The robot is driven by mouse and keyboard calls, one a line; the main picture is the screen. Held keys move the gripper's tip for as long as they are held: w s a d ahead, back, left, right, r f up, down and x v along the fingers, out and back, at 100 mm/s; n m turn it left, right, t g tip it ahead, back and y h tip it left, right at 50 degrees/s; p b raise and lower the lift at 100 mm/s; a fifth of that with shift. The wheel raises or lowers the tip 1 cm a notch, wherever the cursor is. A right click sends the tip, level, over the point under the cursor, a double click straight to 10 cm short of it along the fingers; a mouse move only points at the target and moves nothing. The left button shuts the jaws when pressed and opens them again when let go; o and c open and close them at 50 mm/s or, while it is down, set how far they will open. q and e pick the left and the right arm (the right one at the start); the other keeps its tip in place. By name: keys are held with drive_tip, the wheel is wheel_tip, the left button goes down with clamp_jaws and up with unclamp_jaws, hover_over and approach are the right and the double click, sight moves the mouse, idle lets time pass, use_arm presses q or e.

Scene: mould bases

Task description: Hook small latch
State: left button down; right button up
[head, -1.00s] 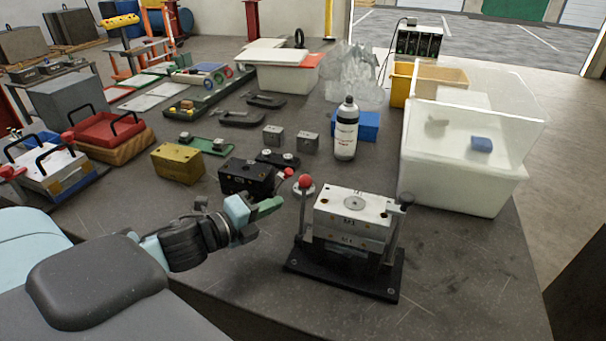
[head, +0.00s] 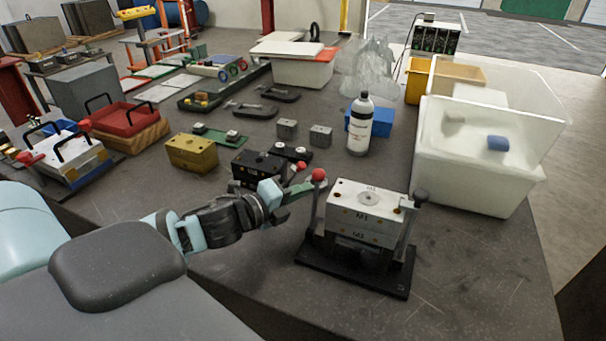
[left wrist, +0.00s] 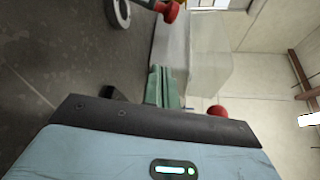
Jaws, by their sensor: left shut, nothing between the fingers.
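The mould base, a pale metal block (head: 362,215) marked with lettering, stands on a black plate (head: 350,270). A lever with a red ball knob (head: 318,175) stands upright at its left side. A lever with a black knob (head: 421,195) stands at its right side. My left gripper (head: 303,187) is shut and empty, its green fingertips close to the left of the red knob; I cannot tell if they touch. In the left wrist view a red ball (left wrist: 218,110) shows right of the green fingers (left wrist: 160,85). No separate small latch can be made out. My right gripper is not in view.
A black block (head: 257,168) and a brass block (head: 191,153) stand behind my left gripper. A white bottle (head: 360,125) and clear bins (head: 475,185) stand behind the mould base. The bench is bare in front and right of it.

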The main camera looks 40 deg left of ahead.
use_arm(q)
drive_tip(key=x, duration=0.5)
drive_tip(key=shift+w+a+r, duration=0.15)
drive_tip(key=shift+a, duration=0.1)
drive_tip(key=shift+a+r+p, duration=0.15)
drive_tip(key=shift+a+p, duration=0.1)
drive_tip(key=shift+a, duration=0.2)
drive_tip(key=shift+a+r+p, duration=0.2)
drive_tip(key=shift+a, duration=0.3)
drive_tip(key=shift+s+a+r, duration=0.1)
drive_tip(key=shift+s+a, duration=0.1)
drive_tip(key=shift+a, duration=0.45)
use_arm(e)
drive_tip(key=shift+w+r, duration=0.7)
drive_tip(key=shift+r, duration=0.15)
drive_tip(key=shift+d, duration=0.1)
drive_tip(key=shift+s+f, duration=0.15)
